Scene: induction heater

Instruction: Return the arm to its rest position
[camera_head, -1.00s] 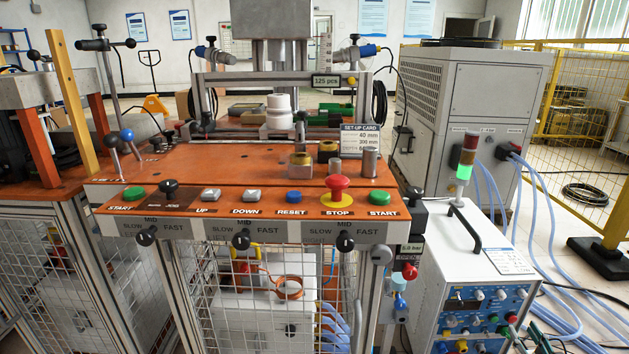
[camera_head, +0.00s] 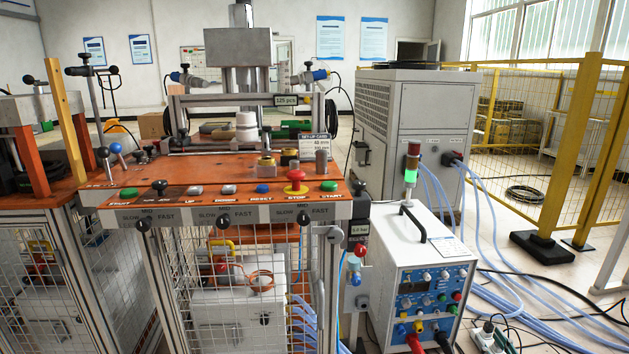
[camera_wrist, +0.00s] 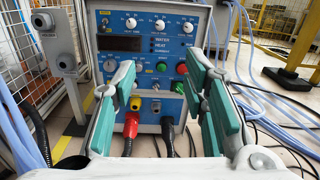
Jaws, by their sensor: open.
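My gripper (camera_wrist: 160,120) shows only in the wrist view. Its two green-padded fingers are apart at left and right, with nothing between them. Behind the fingers is the blue front panel of the white power unit (camera_wrist: 150,48), with knobs, a dark display and red and black plugs at its lower edge. The left finger covers part of the panel's left side and the right finger part of its right side. In the head view the same power unit (camera_head: 385,250) stands right of the orange bench, and neither my arm nor my gripper shows there.
The orange bench (camera_head: 215,205) has a row of buttons and a red stop button (camera_head: 296,177). A lit green signal lamp (camera_head: 411,176) stands above the power unit. Blue hoses (camera_head: 500,290) and cables lie on the floor at right, near a yellow fence post (camera_head: 568,150).

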